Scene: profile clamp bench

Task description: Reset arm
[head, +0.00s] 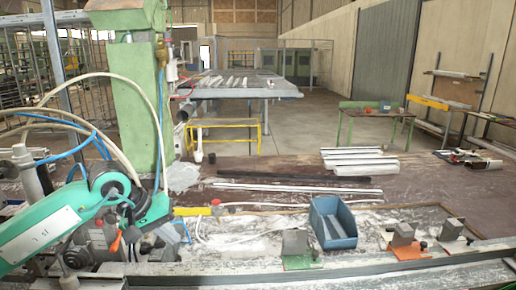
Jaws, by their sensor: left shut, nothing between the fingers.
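My left gripper (158,238) is low at the left, among cluttered machine parts at the bench's left end. It is shut and appears empty; its fingertips are small and hard to make out against the clutter. My right gripper is not in view. A clamp with a grey block on a green base (298,250) stands on the bench, right of my left gripper and apart from it. A clamp on an orange base (407,242) and another grey clamp (452,230) stand farther right. A long metal profile rail (350,268) runs along the bench's front.
A blue bin (332,222) stands mid-bench, behind the clamps. Several pale profiles (358,160) lie on the brown surface beyond. A green column (137,90) and looping hoses (75,82) rise at the left. The brown surface at the right is mostly clear.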

